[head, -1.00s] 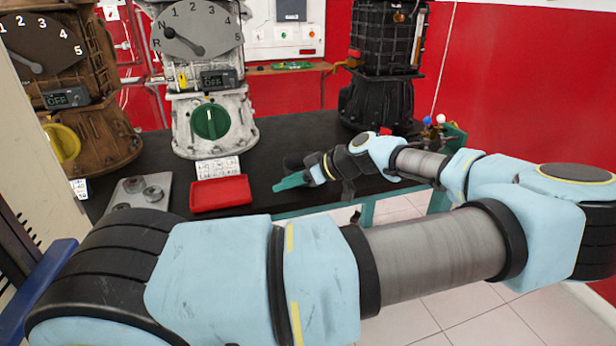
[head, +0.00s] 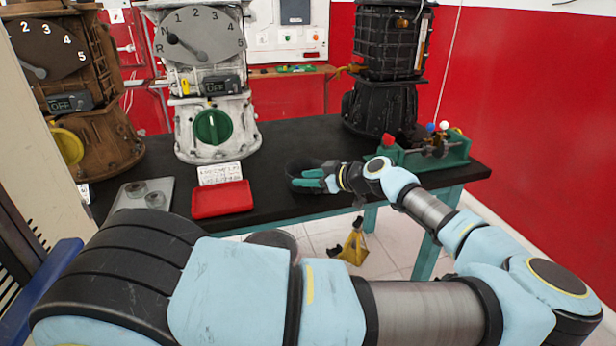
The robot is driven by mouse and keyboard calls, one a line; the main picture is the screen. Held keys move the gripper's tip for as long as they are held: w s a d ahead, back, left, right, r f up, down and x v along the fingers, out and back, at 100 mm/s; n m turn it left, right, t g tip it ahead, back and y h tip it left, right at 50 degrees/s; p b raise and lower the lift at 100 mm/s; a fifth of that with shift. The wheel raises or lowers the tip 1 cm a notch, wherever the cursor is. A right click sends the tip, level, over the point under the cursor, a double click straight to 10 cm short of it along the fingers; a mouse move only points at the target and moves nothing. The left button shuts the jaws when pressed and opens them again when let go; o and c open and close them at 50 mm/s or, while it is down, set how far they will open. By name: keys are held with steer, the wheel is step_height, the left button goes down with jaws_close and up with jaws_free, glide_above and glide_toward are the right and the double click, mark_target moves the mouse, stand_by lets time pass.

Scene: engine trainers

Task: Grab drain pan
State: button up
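My gripper (head: 304,179) is low over the front part of the black workbench. Its teal fingers point left and look spread apart, with nothing clearly between them. A dark, rounded shape (head: 296,165) shows right behind and around the fingers. It may be the drain pan, but black on black makes its outline hard to tell, and I cannot tell whether the fingers touch it. A shallow red tray (head: 222,209) lies flat to the left of my gripper, apart from it.
The workbench (head: 270,140) carries a white gearbox stand (head: 213,120), a rusty brown one (head: 103,135) and a black one (head: 380,108). A grey plate (head: 136,197) with metal rings lies left. A green fixture (head: 455,150) stands right. A yellow stand (head: 354,243) is on the floor.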

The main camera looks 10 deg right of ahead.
steer(key=shift+p+x, duration=0.35)
steer(key=shift+x, duration=1.25)
steer(key=shift+s, duration=0.1)
steer(key=shift+c, duration=0.2)
jaws_close()
steer(key=shift+f, duration=0.1)
